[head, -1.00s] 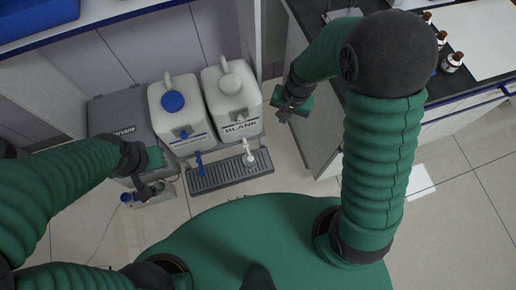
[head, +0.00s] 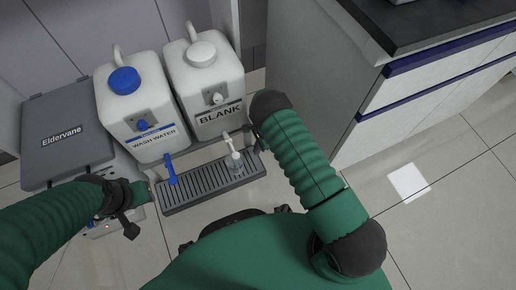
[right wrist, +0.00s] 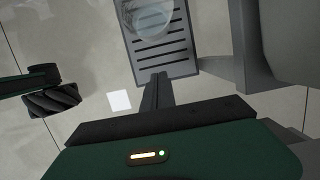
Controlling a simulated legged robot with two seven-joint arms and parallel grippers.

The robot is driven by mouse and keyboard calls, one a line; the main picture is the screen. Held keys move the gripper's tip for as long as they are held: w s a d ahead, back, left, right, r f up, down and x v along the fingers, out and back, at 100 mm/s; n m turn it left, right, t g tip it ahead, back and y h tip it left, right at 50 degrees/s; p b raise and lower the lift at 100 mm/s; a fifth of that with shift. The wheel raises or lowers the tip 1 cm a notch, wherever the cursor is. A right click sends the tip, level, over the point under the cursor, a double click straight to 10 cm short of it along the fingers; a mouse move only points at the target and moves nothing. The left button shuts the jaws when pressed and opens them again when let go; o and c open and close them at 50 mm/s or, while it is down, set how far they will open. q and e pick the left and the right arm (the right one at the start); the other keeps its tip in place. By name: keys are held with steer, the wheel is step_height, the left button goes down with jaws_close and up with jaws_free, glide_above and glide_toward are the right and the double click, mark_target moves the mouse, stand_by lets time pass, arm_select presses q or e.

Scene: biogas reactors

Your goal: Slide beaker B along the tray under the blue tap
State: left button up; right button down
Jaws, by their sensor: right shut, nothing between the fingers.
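A clear beaker (head: 234,161) stands on the grey slotted tray (head: 208,190) near its right end, below the white tap (head: 229,140) of the BLANK jug. No letter on it is readable. The blue tap (head: 171,169) is farther left over the tray, below the WASH WATER jug. In the right wrist view the beaker (right wrist: 152,14) is cut by the top edge. My right gripper (right wrist: 155,82) is shut and empty, apart from the beaker, by the tray's right end. My left gripper (head: 137,192) is left of the tray; its fingers are unclear.
The WASH WATER jug (head: 135,105) and the BLANK jug (head: 204,85) stand behind the tray. A grey Eldervane box (head: 66,140) is at the left. A grey cabinet (head: 310,75) stands at the right. A white sheet (head: 408,182) lies on open floor.

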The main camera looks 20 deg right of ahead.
steer(key=b+x, duration=0.2)
steer(key=x, duration=0.2)
steer(key=shift+d+f, duration=0.1)
steer(key=shift+f, duration=0.3)
steer(key=a, duration=0.1)
steer(key=a+b, duration=0.1)
steer(key=shift+a+r, duration=0.3)
steer(key=shift+a, duration=0.1)
steer(key=shift+a+r+b, duration=0.2)
steer(key=shift+a+b, duration=0.1)
steer(key=shift+a, duration=0.3)
steer(key=shift+s+a+r, duration=0.1)
steer(key=shift+a, duration=0.3)
steer(key=a+p, duration=0.1)
steer(key=a, duration=0.1)
steer(key=shift+a, duration=0.4)
